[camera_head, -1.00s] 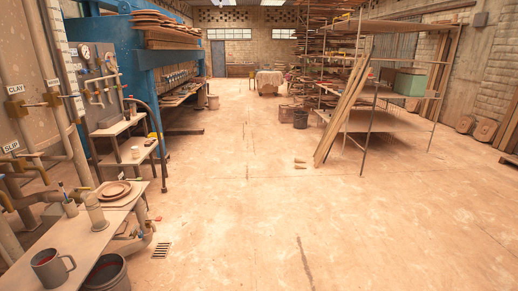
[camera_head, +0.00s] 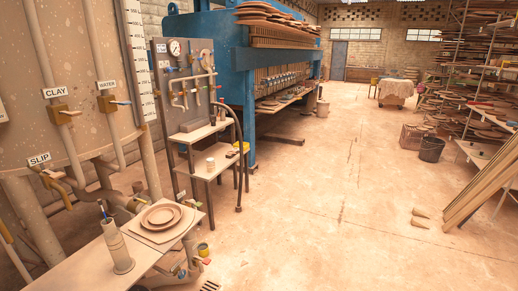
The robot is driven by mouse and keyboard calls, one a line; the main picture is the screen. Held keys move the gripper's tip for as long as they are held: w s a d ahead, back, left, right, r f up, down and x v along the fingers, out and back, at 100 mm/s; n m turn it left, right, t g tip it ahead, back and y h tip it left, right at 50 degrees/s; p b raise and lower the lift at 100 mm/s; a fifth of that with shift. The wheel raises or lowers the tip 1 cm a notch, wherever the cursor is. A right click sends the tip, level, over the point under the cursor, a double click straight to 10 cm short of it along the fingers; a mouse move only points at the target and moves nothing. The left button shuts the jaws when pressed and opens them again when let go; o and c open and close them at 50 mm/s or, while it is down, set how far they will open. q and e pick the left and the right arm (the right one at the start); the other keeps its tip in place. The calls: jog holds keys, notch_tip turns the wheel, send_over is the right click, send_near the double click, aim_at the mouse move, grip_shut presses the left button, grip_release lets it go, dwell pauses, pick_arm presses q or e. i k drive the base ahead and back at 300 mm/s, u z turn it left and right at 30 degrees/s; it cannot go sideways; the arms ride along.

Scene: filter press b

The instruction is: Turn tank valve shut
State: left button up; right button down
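A big tank (camera_head: 75,40) stands at the left. Several valves show on and near it. A brass valve with a handle sits under the CLAY label (camera_head: 61,112), and another with a light lever sits under the WATER label (camera_head: 110,104). A brass valve (camera_head: 55,177) sits at the pipe below the SLIP label. Lower, by the floor under the table, is a blue-handled valve (camera_head: 182,274) with a red handle (camera_head: 206,261) near it. I cannot tell from the picture which one is the tank valve. Neither gripper shows in the view.
A stepped stand (camera_head: 225,168) and a blue press (camera_head: 236,60) are beyond. Planks (camera_head: 485,190) lean at the right. The middle floor is clear.

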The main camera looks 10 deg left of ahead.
aim_at(140, 200)
jog(key=u, duration=0.8)
jog(key=i, duration=1.15)
jog(key=u, duration=0.8)
